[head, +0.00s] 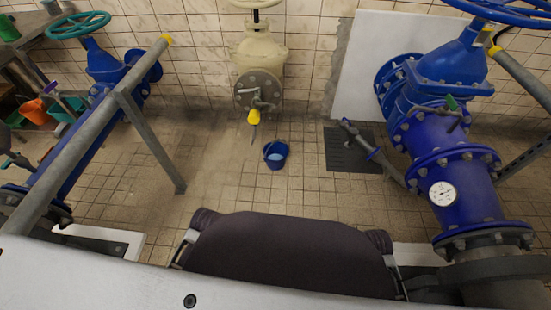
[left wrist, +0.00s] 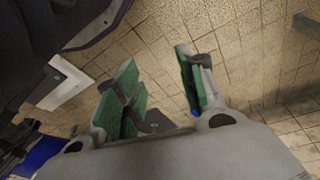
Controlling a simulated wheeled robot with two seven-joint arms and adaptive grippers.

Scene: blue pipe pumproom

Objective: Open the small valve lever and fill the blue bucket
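The blue bucket (head: 275,154) stands upright on the tiled floor, a little right of and in front of the small valve. A lighter blue patch shows inside it; I cannot tell whether that is water. The small valve's yellow lever (head: 254,117) points down below the flange of the cream valve body (head: 259,50). A thin grey part hangs just below the lever. My left gripper (left wrist: 155,60) shows in the left wrist view, with its two green-padded fingers apart and nothing between them. Neither gripper shows clearly in the head view.
Large blue pipework with a gauge (head: 442,193) stands at the right. A grey railing (head: 145,135) and blue pipe run along the left. A dark floor grate (head: 350,150) lies right of the bucket. Tiled floor around the bucket is clear.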

